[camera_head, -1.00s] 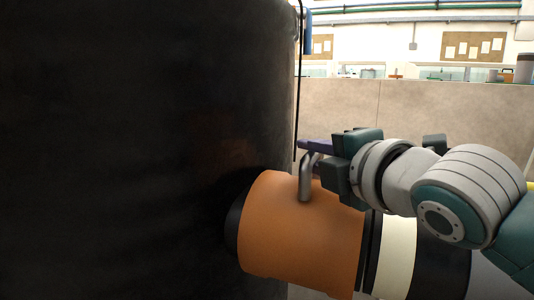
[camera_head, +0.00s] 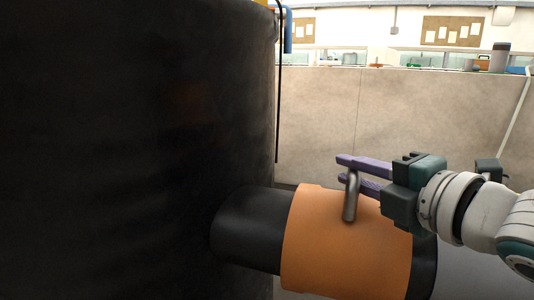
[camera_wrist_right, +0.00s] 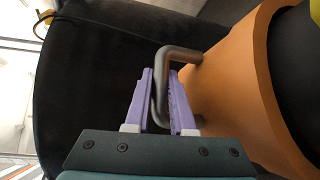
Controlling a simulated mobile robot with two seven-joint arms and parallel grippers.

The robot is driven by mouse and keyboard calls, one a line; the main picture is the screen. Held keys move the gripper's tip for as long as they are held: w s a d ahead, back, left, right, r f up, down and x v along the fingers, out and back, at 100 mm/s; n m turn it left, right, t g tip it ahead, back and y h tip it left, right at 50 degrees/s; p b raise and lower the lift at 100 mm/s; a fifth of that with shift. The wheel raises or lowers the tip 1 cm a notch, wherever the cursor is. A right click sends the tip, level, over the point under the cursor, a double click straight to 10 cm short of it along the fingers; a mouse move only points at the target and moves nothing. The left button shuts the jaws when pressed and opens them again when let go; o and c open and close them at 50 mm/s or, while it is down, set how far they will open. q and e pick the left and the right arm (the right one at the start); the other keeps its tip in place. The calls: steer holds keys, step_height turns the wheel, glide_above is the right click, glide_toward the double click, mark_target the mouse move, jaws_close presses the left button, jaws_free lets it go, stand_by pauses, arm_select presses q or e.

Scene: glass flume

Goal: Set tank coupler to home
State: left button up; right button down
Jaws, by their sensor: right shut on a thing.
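The orange coupler sleeve (camera_head: 345,245) sits around a dark horizontal pipe, with a bent metal handle (camera_head: 350,205) on its upper side. A length of black pipe (camera_head: 250,228) shows between the sleeve and the big dark tank (camera_head: 120,150). My right gripper (camera_head: 355,172) reaches in from the right, its purple fingers shut on the handle. In the right wrist view the fingers (camera_wrist_right: 161,78) lie on either side of the handle bar (camera_wrist_right: 180,54), and the orange sleeve (camera_wrist_right: 220,90) is at right. My left gripper is not in view.
The tank fills the left half of the head view. Behind stands a beige partition wall (camera_head: 410,115), with benches and a pinboard (camera_head: 452,30) beyond. A thin dark cable (camera_head: 278,90) hangs beside the tank. The pipe continues grey at lower right.

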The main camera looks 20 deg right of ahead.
steer(key=c, duration=1.2)
jaws_free()
steer(key=shift+d, duration=0.15)
steer(key=shift+c, duration=0.2)
steer(key=shift+o, duration=0.9)
steer(key=shift+s+d, duration=0.1)
steer(key=shift+d, duration=0.05)
steer(key=shift+s, duration=0.4)
steer(key=p+v, duration=0.2)
steer(key=v, duration=0.7)
steer(key=shift+s+p, duration=0.1)
steer(key=shift+p, duration=0.2)
